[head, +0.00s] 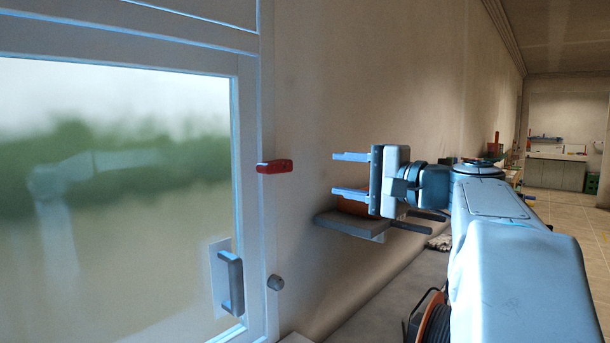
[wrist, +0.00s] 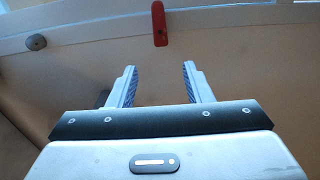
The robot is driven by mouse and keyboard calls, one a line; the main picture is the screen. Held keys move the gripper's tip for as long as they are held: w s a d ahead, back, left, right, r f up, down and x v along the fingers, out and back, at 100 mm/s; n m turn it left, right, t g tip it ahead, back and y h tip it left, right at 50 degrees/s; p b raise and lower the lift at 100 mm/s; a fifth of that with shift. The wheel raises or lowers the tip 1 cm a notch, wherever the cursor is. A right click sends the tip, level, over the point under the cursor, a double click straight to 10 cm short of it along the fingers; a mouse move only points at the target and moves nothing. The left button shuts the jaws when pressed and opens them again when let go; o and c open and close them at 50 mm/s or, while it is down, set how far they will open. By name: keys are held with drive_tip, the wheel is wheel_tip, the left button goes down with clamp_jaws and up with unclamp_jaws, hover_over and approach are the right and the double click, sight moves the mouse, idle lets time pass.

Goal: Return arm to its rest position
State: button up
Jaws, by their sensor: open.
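My gripper (head: 352,174) is at the middle of the head view, at the end of my raised arm, with its fingers pointing left toward the window frame. The two fingers are apart with nothing between them. In the wrist view my gripper (wrist: 158,85) also shows two separated fingers with an empty gap. A red latch (head: 275,167) on the window frame is left of the fingertips, apart from them. The red latch (wrist: 159,23) also shows beyond the gap in the wrist view.
A window (head: 120,180) with a grey handle (head: 232,283) is at left. A grey knob (head: 275,282) sits on its frame. A small wall shelf (head: 352,224) with an orange thing is behind my gripper. A cable reel (head: 432,322) stands low, near my arm. Tiled floor is open at far right.

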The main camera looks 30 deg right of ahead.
drive_tip(key=s+a+f+n+g+p, duration=0.1)
drive_tip(key=a+f+n+g, duration=0.3)
drive_tip(key=a+f, duration=0.5)
drive_tip(key=a+f+n+g+p, duration=0.1)
drive_tip(key=a+f+g, duration=0.4)
drive_tip(key=a+f, duration=0.5)
drive_tip(key=s+a+f+n+g+h, duration=0.1)
drive_tip(key=s+f+n+h, duration=0.1)
drive_tip(key=f, duration=0.3)
drive_tip(key=s+f+n+g+h+p, duration=0.1)
drive_tip(key=s+f+n+g+h, duration=0.1)
drive_tip(key=s+f, duration=0.3)
drive_tip(key=s+a+f+n+g+h, duration=0.1)
drive_tip(key=s+f+n+g, duration=0.1)
drive_tip(key=f, duration=0.4)
drive_tip(key=shift+s+a+f+n+h, duration=0.1)
drive_tip(key=shift+s+a+n+h, duration=0.1)
drive_tip(key=shift+s+n, duration=0.35)
drive_tip(key=shift+s+a+f+n+h, duration=0.1)
drive_tip(key=shift+s+n+h, duration=0.15)
drive_tip(key=shift+n, duration=0.4)
drive_tip(key=shift+s+f+n, duration=0.25)
drive_tip(key=shift+s+n, duration=0.05)
